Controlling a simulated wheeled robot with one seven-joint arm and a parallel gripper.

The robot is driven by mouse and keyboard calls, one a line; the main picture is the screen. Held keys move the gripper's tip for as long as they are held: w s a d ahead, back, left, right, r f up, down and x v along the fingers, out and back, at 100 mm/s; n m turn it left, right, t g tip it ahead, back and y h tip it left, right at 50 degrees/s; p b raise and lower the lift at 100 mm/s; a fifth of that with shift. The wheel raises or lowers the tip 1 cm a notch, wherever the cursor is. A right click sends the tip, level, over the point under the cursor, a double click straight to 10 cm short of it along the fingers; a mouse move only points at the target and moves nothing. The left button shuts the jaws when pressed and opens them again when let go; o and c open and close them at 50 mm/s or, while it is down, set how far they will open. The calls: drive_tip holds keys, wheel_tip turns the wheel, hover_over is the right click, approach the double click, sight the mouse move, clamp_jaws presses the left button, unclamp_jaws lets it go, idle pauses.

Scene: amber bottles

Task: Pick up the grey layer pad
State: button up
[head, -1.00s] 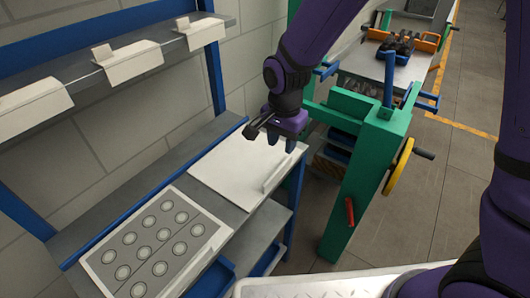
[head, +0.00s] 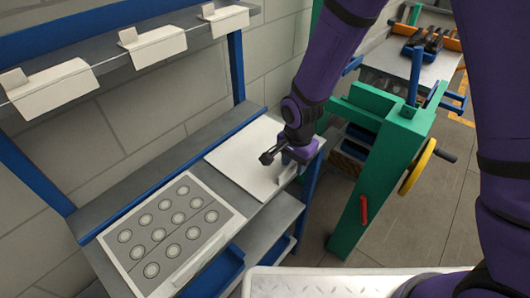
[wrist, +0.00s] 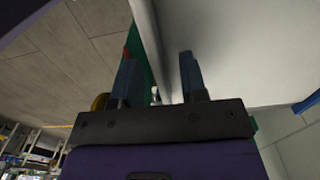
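A flat pale grey-white pad (head: 243,158), which I take for the grey layer pad, lies on the bench with a raised strip (head: 287,178) along its right side. My gripper (head: 282,162) is above that strip, pointing down, and partly hides it. In the wrist view, the two fingers of my gripper (wrist: 158,78) are apart. The pale strip (wrist: 146,38) runs between them, and the broad pad face (wrist: 235,50) fills the upper right. Whether a finger touches the strip cannot be told.
A grey sheet with several pale discs (head: 170,232) lies on the bench at left. A shelf with white holders (head: 152,47) is above. A green frame with a yellow wheel (head: 415,170) stands right of the bench. Blue bins (head: 215,274) sit below.

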drive_tip(key=shift+f, duration=0.2)
clamp_jaws()
drive_tip(key=shift+r, duration=0.15)
